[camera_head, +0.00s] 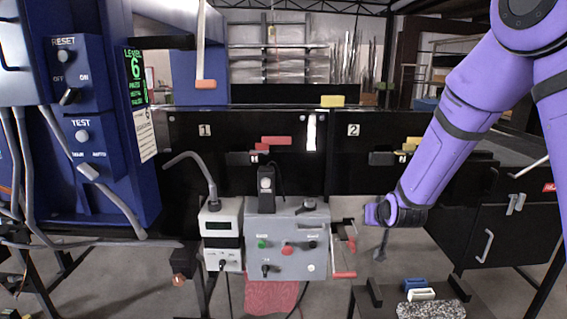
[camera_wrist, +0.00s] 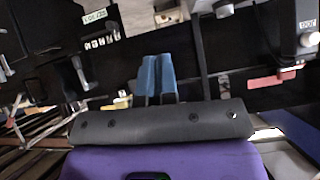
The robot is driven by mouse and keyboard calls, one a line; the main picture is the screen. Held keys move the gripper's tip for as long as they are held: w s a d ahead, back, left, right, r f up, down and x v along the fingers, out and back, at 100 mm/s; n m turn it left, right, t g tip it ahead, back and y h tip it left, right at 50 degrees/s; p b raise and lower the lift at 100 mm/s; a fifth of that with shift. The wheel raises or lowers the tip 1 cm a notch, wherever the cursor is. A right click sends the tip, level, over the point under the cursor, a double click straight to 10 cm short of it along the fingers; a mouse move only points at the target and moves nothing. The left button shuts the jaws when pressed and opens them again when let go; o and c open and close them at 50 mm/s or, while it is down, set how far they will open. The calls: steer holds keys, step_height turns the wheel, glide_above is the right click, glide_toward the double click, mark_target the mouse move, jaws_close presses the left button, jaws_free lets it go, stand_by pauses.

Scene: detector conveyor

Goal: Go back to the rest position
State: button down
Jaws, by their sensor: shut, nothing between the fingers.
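My purple arm comes in from the right in the head view. My gripper (camera_head: 379,255) hangs at its end, to the right of the grey control box and above the small table at the bottom right. In the wrist view, the two blue fingers of my gripper (camera_wrist: 158,68) lie side by side, shut, with nothing held between them. The head view shows the gripper small and dark, apart from the box. No separate object marks a rest position.
The grey control box (camera_head: 285,262) with buttons stands at centre. Black panels marked 1 (camera_head: 220,165) and 2 (camera_head: 365,185) stand behind it. A blue cabinet (camera_head: 120,185) is at left. A blue item (camera_head: 413,283) and a white item (camera_head: 421,294) are at the bottom right.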

steer(key=s+d+r+g, duration=0.1)
steer(key=s+r, duration=0.5)
steer(key=r, duration=0.3)
steer(key=s+d+r+g, duration=0.1)
steer(key=s+r, duration=0.3)
steer(key=s, duration=0.6)
steer(key=s+d+r+g, duration=0.1)
steer(key=s+r, duration=0.3)
steer(key=s, duration=0.6)
steer(key=s+d+r+g, duration=0.2)
steer(key=s+r, duration=0.2)
steer(key=s, duration=0.7)
steer(key=shift+d+r+n, duration=0.15)
steer(key=shift+r+n, duration=0.2)
steer(key=shift+n, duration=0.05)
steer(key=shift+w, duration=0.1)
